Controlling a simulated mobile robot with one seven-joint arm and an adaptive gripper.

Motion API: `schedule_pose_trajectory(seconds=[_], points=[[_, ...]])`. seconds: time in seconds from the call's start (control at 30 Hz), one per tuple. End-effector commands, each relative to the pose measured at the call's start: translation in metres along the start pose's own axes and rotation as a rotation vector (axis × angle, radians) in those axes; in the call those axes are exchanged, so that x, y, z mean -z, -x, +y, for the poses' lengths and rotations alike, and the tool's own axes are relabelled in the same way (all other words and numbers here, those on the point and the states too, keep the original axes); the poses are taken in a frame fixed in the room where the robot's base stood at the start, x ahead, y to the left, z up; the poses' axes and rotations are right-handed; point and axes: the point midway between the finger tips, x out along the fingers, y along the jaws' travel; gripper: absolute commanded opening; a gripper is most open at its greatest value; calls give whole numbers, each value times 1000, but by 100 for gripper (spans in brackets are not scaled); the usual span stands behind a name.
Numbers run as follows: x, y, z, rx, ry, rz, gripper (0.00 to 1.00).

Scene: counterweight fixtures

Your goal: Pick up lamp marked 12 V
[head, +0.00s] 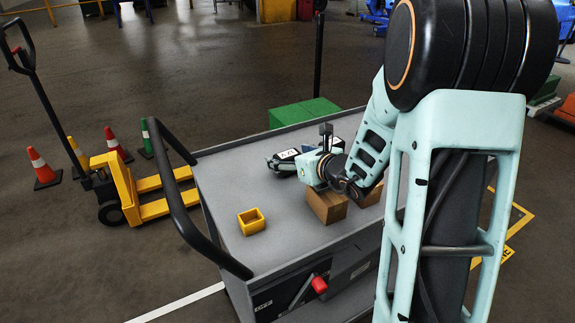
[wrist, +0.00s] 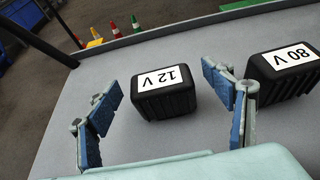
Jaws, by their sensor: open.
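The lamp marked 12 V (wrist: 163,98) is a black box-like block with a white label, standing on the grey cart top. In the wrist view it sits between the spread blue-padded fingers of my gripper (wrist: 164,92), a little beyond them, with gaps on both sides. In the head view a black lamp (head: 284,163) with a white label, which seems to read 12 V, is beside my gripper (head: 302,168), partly hidden by it. My gripper is open and empty.
A second black lamp marked 80 V (wrist: 286,82) stands close to the right finger. A yellow open box (head: 252,222) and brown blocks (head: 326,206) are on the grey cart (head: 220,185). A black handle rail (head: 170,195) runs along its left end.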

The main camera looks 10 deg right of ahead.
Motion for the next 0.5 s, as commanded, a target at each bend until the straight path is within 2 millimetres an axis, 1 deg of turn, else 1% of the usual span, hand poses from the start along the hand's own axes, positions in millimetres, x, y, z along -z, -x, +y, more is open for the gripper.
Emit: schedule_pose_trajectory(seconds=[0.03, 0.1, 0.3, 0.37, 0.5], points=[[1, -5, 0, -1, 0, 1, 75], [0, -8, 0, -1, 1, 0, 75], [0, -8, 0, 0, 1, 0, 75], [0, -8, 0, 0, 1, 0, 69], [0, -8, 0, 0, 1, 0, 54]])
